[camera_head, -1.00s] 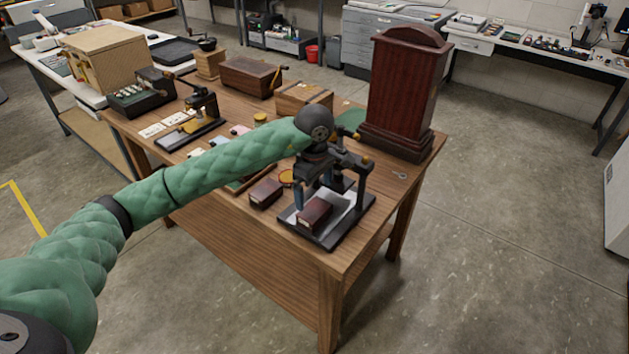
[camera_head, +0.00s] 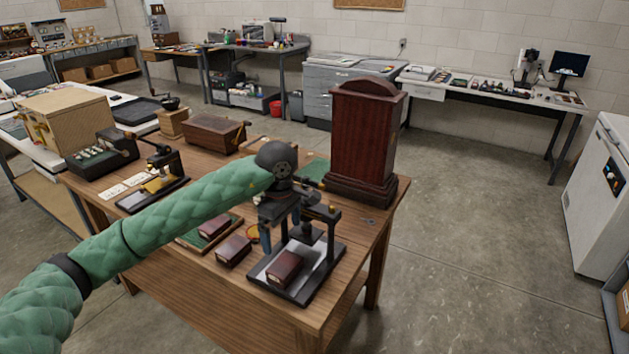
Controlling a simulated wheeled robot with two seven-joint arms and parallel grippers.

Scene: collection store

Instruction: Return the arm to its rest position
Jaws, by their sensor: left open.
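My left arm, in green quilted cover, reaches in from the left over the wooden table (camera_head: 215,292). Its left gripper (camera_head: 281,234) points down, open, just behind and to the left of a black stand (camera_head: 322,268) with a pale base plate. No object shows between its fingers. A dark red box (camera_head: 285,268) lies on the stand's base, in front of the gripper. The fingers partly overlap the stand, and I cannot tell whether they touch it. My right gripper is out of view.
A second dark red box (camera_head: 233,251) lies left of the stand. A tall red-brown wooden case (camera_head: 362,140) stands behind it at the right. A brown wooden box (camera_head: 212,133) and a black-and-brass device (camera_head: 160,180) are farther left. The floor right of the table is clear.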

